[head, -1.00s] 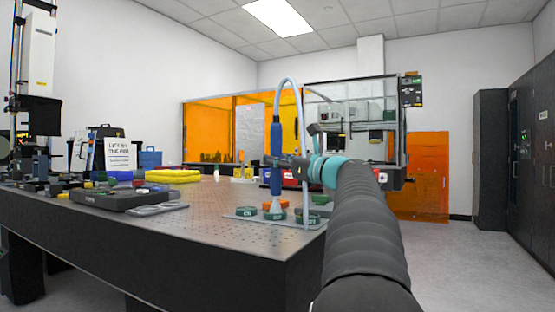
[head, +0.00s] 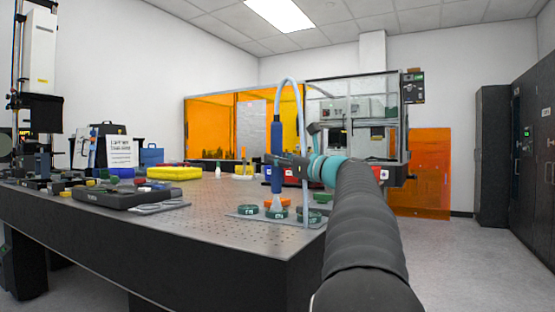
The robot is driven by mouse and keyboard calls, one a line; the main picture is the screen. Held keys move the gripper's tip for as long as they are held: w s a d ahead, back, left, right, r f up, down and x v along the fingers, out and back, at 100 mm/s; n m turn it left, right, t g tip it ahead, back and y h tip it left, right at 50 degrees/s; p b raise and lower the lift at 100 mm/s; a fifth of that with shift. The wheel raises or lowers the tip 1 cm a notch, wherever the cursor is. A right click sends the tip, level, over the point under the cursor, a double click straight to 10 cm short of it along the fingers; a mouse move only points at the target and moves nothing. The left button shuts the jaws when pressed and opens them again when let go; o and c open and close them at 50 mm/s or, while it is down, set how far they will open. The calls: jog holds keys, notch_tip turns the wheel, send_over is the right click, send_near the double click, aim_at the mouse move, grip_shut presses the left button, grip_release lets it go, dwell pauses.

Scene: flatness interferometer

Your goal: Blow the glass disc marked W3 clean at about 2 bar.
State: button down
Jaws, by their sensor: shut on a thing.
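My gripper (head: 287,160) is shut on a blue pen-shaped blower (head: 277,145), held upright with its tip down. A pale hose (head: 291,84) loops up from its top and drops on the right. The tip is just above or at the front middle green ring-shaped holder (head: 277,214); I cannot tell whether they touch. Another green holder (head: 249,211) is to its left and one (head: 309,215) to its right, with an orange one (head: 277,202) behind. They sit on a flat plate (head: 234,215). The labels are too small to read, so I cannot tell which is W3. No pressure gauge is readable.
The perforated metal table (head: 215,206) has bare room left of the plate. A dark instrument (head: 120,196), a yellow item (head: 174,173) and a sign (head: 121,152) stand further left. A framed machine (head: 350,120) and orange screens (head: 210,125) are behind.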

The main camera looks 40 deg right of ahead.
aim_at(277, 131)
jog(key=shift+r, duration=0.1)
notch_tip(277, 131, up, 7)
jog(key=p, duration=0.7)
dwell(0.8)
